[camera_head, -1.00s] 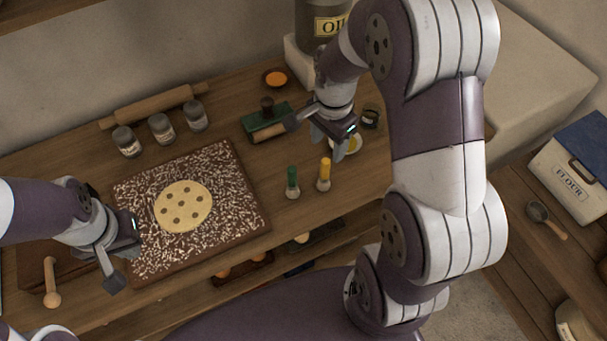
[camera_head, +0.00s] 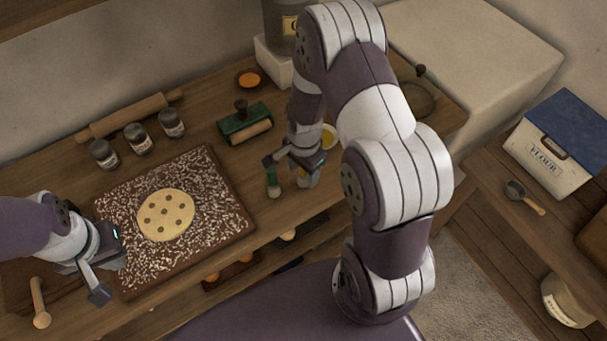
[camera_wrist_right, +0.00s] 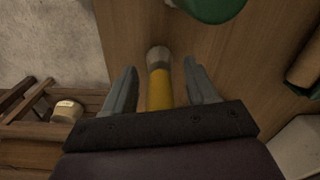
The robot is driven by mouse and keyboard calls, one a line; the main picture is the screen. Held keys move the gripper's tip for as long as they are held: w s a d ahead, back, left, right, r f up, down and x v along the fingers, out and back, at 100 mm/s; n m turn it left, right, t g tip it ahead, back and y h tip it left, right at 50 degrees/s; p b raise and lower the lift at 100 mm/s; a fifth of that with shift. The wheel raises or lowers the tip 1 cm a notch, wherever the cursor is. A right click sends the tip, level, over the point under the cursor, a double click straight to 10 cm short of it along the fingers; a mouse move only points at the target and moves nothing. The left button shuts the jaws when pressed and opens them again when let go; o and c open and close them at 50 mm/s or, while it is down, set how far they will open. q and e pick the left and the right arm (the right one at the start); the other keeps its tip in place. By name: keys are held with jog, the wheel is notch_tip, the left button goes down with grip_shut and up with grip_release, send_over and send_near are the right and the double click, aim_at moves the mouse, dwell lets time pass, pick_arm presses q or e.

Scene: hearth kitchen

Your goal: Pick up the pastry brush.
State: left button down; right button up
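In the right wrist view the yellow handle (camera_wrist_right: 160,88) stands between the two open fingers, with a small gap on each side. The green handle (camera_wrist_right: 212,8) shows at the top edge, close by. My left gripper (camera_head: 108,268) is open and empty over the dough board's left edge.
A floured board (camera_head: 215,225) with a round of dough (camera_head: 166,215) lies left of the brushes. A green block with a dark knob (camera_head: 243,120), several jars (camera_head: 138,139) and a rolling pin (camera_head: 130,115) stand behind. A yellow-filled bowl (camera_head: 328,136) is behind my right gripper.

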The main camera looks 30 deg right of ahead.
grip_shut()
jog(key=shift+r, duration=0.15)
